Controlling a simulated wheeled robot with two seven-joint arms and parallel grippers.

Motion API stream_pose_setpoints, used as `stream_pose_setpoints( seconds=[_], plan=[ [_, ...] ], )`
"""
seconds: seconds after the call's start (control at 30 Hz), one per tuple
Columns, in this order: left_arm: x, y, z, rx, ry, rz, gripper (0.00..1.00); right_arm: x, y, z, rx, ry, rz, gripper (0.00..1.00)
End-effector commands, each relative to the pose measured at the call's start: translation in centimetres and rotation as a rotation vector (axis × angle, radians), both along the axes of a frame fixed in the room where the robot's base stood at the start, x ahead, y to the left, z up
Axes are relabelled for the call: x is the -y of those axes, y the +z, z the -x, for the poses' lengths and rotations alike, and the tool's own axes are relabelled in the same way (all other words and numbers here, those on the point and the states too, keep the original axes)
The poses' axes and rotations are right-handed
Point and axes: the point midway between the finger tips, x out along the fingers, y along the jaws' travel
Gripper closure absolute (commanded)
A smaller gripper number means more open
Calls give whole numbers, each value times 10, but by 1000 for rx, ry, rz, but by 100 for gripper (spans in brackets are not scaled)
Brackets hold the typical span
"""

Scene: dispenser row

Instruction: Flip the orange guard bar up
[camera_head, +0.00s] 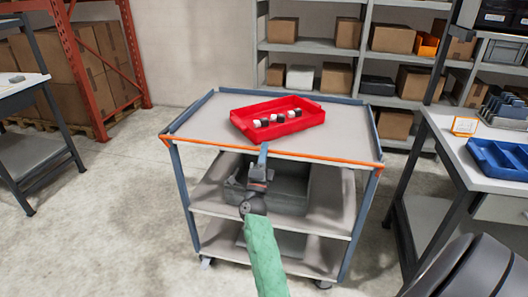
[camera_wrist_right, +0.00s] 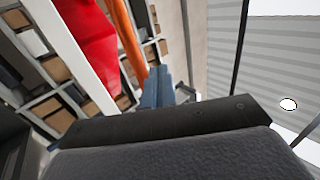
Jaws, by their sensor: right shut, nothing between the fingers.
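The orange guard bar (camera_head: 320,158) runs along the front edge of the grey cart (camera_head: 225,108), about level with its top shelf. Short orange ends show at both front corners. My right gripper (camera_head: 263,154) is shut and empty at the middle of the bar, its fingers pointing up and covering a bit of it. In the right wrist view the bar (camera_wrist_right: 127,38) passes close by the blue-grey fingertips (camera_wrist_right: 157,88). I cannot tell whether they touch. My left gripper is not in view.
A red tray (camera_head: 300,131) with several small black and white pieces stands on the cart's top. A dark grey bin (camera_head: 290,185) is on the middle shelf. A table with a blue tray (camera_head: 495,160) stands at the right. Floor at the left is clear.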

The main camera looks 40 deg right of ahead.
Motion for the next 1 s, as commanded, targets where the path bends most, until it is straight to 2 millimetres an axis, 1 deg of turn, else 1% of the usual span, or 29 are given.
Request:
stream_pose_setpoints(
  seconds=[0.77,0.87,1.0],
  plan=[
    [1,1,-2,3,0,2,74,0,-1,0,0,0,0,100],
    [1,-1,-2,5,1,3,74,-3,-4,2,-1,1,0,100],
    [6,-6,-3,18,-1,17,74,-12,-17,10,-2,2,-1,100]
  ],
)
